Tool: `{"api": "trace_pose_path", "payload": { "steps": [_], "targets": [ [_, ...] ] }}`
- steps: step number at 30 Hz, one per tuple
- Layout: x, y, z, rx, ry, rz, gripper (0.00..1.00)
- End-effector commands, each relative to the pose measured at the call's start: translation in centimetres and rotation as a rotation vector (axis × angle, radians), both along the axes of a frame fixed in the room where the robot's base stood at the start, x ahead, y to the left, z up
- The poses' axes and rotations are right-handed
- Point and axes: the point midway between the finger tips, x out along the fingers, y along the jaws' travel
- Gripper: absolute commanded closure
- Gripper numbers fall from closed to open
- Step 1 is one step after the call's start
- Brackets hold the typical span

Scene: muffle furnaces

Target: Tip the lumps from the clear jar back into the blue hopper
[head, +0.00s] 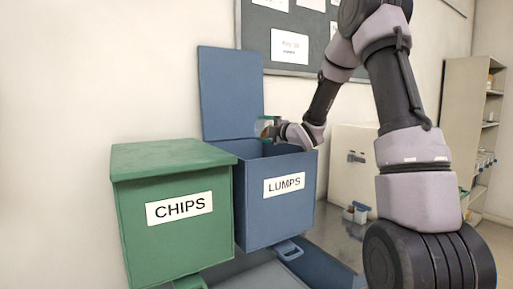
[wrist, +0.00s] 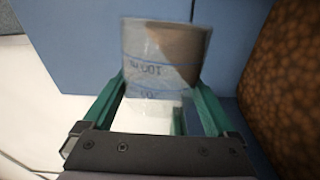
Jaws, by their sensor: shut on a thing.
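The blue hopper (head: 250,215), labelled LUMPS, stands with its lid (head: 230,92) raised upright at the back. My gripper (head: 275,130) is over its open top. In the wrist view my green-fingered gripper (wrist: 160,92) is shut on the clear jar (wrist: 140,60), one finger on each side. Brown contents (wrist: 180,48) lie to one side of the jar, with a slanted edge, so it looks tilted. A brown, lumpy mass (wrist: 290,80) shows at the right of the wrist view, apart from the jar, beside blue panels. The jar's mouth is not clearly visible.
A green hopper (head: 135,235), labelled CHIPS, stands left of the blue one with its lid (head: 170,158) shut. A pale cabinet (head: 345,150) and a small container of items (head: 356,213) are at the right. A noticeboard (head: 280,42) hangs behind.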

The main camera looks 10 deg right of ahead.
Motion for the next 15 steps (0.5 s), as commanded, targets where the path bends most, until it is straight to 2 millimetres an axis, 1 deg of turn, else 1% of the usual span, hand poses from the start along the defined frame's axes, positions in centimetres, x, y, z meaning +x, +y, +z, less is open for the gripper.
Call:
{"api": "trace_pose_path", "payload": {
  "steps": [3,11,15],
  "targets": [
    [-0.18,0.41,0.0,-0.061,-0.035,0.002,0.88],
    [-0.19,0.39,-0.01,-0.078,-0.044,0.001,0.88],
    [-0.36,0.72,0.04,-0.141,-0.078,0.002,0.88]
  ]
}}
